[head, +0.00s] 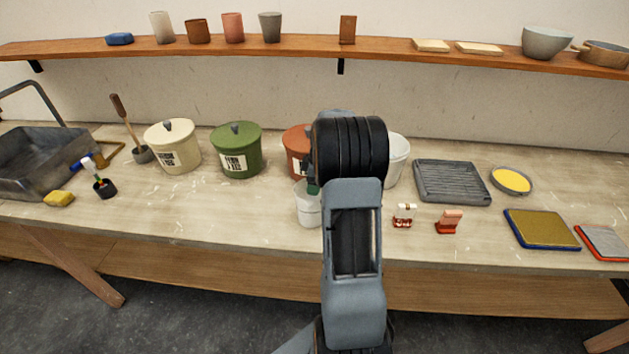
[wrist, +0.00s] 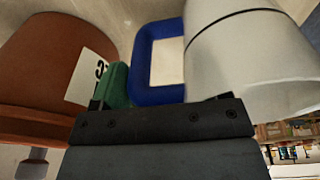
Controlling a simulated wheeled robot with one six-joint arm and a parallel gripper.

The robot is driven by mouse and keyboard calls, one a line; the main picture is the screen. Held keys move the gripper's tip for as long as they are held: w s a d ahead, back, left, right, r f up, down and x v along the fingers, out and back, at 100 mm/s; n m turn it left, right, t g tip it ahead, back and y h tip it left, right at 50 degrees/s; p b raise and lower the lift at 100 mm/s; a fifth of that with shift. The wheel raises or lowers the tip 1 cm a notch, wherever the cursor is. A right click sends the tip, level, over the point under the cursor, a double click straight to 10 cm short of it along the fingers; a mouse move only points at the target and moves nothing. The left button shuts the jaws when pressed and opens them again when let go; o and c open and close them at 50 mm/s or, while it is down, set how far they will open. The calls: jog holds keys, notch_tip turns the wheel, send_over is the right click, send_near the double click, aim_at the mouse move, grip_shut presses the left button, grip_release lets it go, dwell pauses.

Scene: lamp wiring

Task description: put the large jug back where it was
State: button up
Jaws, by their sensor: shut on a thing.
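The large jug (head: 308,208) is white with a thin line around it, in front of the terracotta canister (head: 296,146) in the head view. In the wrist view the jug (wrist: 250,55) fills the upper right, with its blue loop handle (wrist: 140,65) to its left. My gripper (wrist: 150,95) is shut on this handle; one green fingertip shows beside it. In the head view my arm hides most of the gripper and the jug's handle side. Whether the jug touches the table cannot be told. The terracotta canister (wrist: 50,65) is close by in the wrist view.
A white container (head: 398,160) stands partly behind my arm. Green (head: 236,152) and cream (head: 173,148) canisters stand to the left. A small red-and-white item (head: 404,215) and a red stamp-like item (head: 449,222) lie right. The table front left of the jug is clear.

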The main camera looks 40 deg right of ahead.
jog(key=shift+f, duration=0.1)
jog(key=o, duration=1)
jog(key=shift+f, duration=0.15)
jog(key=o, duration=0.4)
jog(key=shift+o, duration=0.2)
